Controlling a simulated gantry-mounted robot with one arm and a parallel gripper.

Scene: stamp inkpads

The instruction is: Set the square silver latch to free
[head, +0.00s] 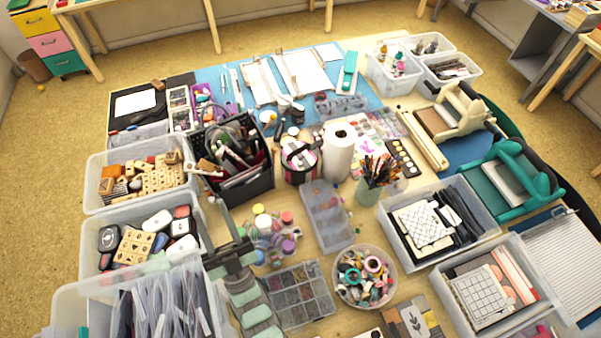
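I cannot make out a square silver latch in the head view; it is too small to tell or hidden. A clear bin (91,262) at the left holds several black, white and red-topped inkpads and a wooden stamp block. My gripper (229,224), dark grey, appears at the end of my grey and pale green arm, just right of that bin. Its fingers are small and seen from above, so I cannot tell whether they are open or shut. I see nothing clearly held in it.
A black caddy (250,187) of tools stands beyond my gripper. Small paint jars (262,222), a compartment box (300,296) and a round bowl (365,303) lie to its right. A bin of sleeves (65,300) stands at the front left. The table is crowded.

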